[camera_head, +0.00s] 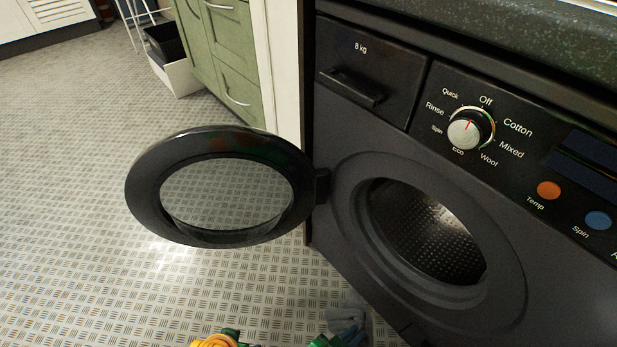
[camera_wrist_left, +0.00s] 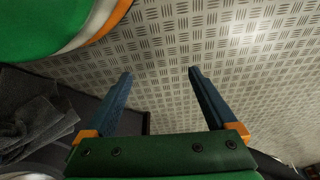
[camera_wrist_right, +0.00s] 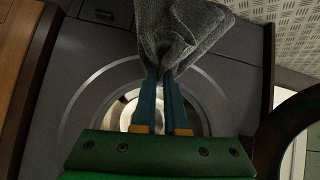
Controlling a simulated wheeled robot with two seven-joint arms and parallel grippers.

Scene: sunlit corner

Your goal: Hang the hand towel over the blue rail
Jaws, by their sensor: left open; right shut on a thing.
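The hand towel, a grey cloth (camera_wrist_right: 190,35), hangs bunched from my right gripper (camera_wrist_right: 163,76) in the right wrist view. The fingers are shut on it, in front of the washing machine. Part of the towel (camera_head: 346,314) shows at the bottom of the head view, with the green right gripper (camera_head: 340,340) mostly cut off below. My left gripper (camera_wrist_left: 160,72) is open and empty above the patterned floor. In the head view only a yellow and green part of the left arm shows at the bottom edge.
A black washing machine (camera_head: 400,150) stands at right with its round door (camera_head: 147,215) swung open to the left. A green cabinet (camera_head: 232,60) and a white rack (camera_head: 133,22) stand behind. A dark grey cloth (camera_wrist_left: 35,110) lies left in the left wrist view. Floor at left is clear.

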